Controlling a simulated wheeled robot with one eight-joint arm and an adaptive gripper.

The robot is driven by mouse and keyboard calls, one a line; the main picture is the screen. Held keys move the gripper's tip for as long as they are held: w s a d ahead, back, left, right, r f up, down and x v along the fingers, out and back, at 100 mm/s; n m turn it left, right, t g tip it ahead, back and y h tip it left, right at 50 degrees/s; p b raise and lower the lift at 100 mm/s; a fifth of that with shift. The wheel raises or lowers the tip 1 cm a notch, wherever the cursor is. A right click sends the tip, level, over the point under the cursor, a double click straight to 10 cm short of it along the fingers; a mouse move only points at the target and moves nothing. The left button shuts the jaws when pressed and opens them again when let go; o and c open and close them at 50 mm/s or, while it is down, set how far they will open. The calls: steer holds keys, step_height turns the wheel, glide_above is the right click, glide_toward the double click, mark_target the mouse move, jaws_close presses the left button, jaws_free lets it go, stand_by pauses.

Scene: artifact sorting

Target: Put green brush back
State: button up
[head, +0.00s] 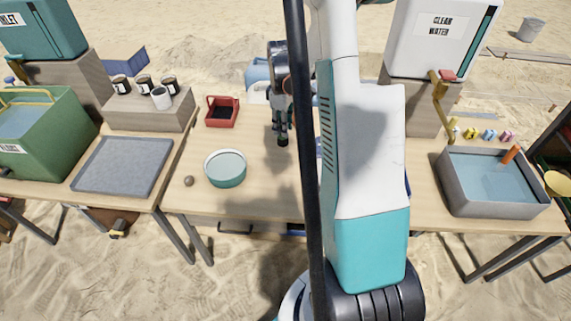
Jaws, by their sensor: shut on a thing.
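My gripper (282,132) points down above the middle of the wooden table, to the right of the round teal-and-white bowl (226,169). It is shut on a small, slim thing that looks dark green at the fingertips, taken to be the green brush (283,142). Most of the brush is hidden by the fingers, and its bristles cannot be made out. I cannot tell how far it is above the table. No other green brush shows.
A red caddy (222,111) stands left of my gripper. Several jars and a white cup (161,98) stand on a stone block (148,112). A grey tray (122,166) lies at left, a water basin (491,182) at right. My arm hides the table's middle right.

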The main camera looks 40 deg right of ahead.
step_height(320, 180, down, 16)
steer(key=b, duration=0.4)
steer(key=shift+r+b, duration=0.2)
steer(key=shift+b, duration=0.2)
steer(key=shift+f, duration=0.2)
steer(key=o, duration=1)
steer(key=shift+r, duration=0.15)
step_height(320, 180, up, 12)
steer(key=p, duration=0.4)
steer(key=shift+p, duration=0.35)
